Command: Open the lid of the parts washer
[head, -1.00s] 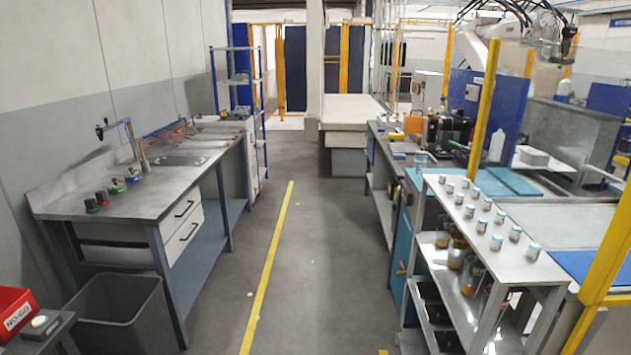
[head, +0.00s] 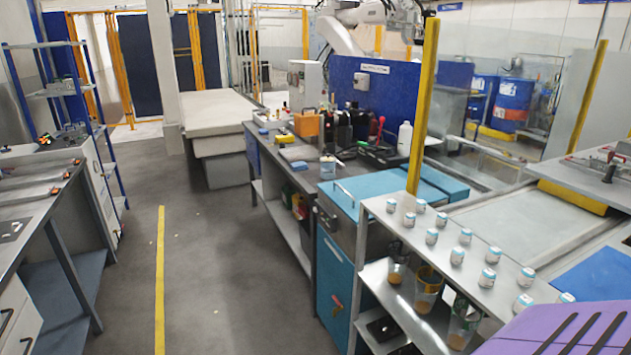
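The parts washer is most likely the teal cabinet (head: 336,275) right of centre in the head view, between the dark workbench and the metal shelf rack. Its teal top, which looks like the lid (head: 350,188), lies flat and appears closed, with a pale bar handle (head: 344,193) on it. More teal flat surface continues to the right behind the yellow post. The rack hides part of the cabinet's right side. Neither of my grippers is in view.
The shelf rack (head: 385,276) holds several small jars on top and cups below. A yellow post (head: 424,105) rises behind it. A purple slotted object (head: 560,328) fills the bottom right corner. The dark workbench (head: 291,172) carries bottles and tools. The grey aisle floor (head: 225,285) is clear.

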